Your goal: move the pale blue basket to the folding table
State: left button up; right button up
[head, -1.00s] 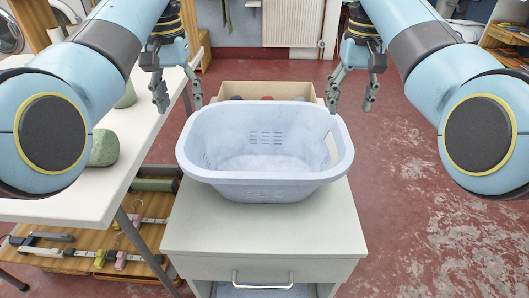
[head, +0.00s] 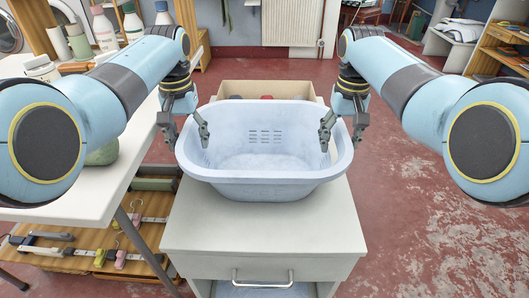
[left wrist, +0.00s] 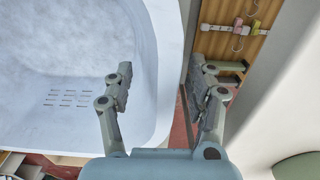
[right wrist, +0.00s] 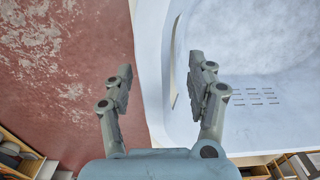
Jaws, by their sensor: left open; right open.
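The pale blue basket (head: 264,190) is empty and sits upright on a white drawer cabinet (head: 262,232). My left gripper (head: 186,140) is open at the basket's left rim, one finger over the inside and one outside. In the left wrist view the basket wall (left wrist: 165,70) lies between the fingers of that gripper (left wrist: 160,95). My right gripper (head: 342,138) is open at the right rim. In the right wrist view the rim (right wrist: 150,70) runs between the fingers of that gripper (right wrist: 158,90). I cannot tell whether any finger touches the basket.
A white table (head: 60,205) stands at the left with a green rounded object (head: 103,153) on it and a wooden shelf (head: 75,262) below. A cardboard-coloured box (head: 230,90) is behind the basket. The red floor (head: 430,230) at the right is open.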

pick_arm(q)
jog(key=shift+a, duration=0.1)
grip_shut()
pick_arm(e)
jog(key=shift+d, duration=0.1)
grip_shut()
